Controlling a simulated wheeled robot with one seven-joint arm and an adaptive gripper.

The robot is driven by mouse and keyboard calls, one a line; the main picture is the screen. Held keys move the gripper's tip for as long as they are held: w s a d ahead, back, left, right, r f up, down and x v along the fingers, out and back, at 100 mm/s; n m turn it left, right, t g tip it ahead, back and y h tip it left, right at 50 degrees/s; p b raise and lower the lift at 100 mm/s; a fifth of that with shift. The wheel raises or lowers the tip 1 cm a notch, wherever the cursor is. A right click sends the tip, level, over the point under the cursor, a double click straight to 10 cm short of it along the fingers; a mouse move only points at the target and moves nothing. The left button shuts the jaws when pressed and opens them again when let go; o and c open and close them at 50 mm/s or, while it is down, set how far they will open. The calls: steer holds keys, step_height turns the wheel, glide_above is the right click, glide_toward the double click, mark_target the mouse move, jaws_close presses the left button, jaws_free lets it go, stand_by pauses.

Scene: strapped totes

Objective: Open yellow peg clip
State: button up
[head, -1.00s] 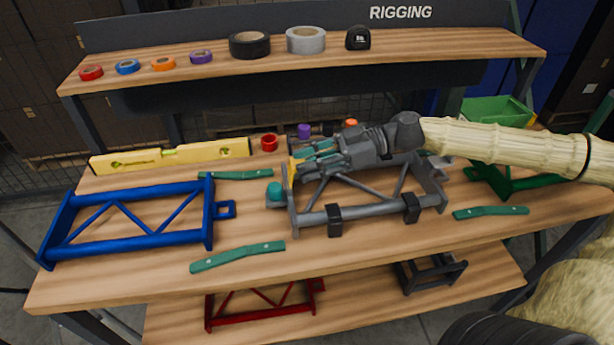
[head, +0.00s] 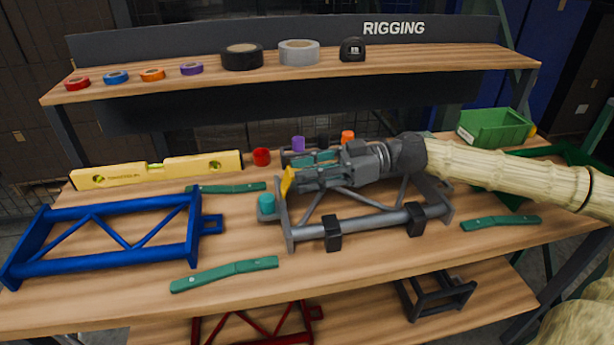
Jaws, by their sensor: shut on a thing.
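The yellow peg clip (head: 288,182) shows as a small yellow piece at the left end of the grey truss frame (head: 372,224) on the bench. My gripper (head: 300,178) reaches in from the right, above the frame, with its fingertips at the clip. It is shut on the clip, and the fingers hide part of it. I cannot tell how far the clip is turned.
A blue truss frame (head: 100,240) lies at left. Green bars (head: 225,273) lie around the frames. A yellow level (head: 157,170) and small coloured cylinders stand behind. A green bin (head: 495,127) is at back right. Tape rolls (head: 299,52) line the shelf above.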

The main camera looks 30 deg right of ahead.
steer(key=o, duration=1)
steer(key=shift+o, duration=0.2)
step_height(320, 180, up, 10)
stand_by(0.5)
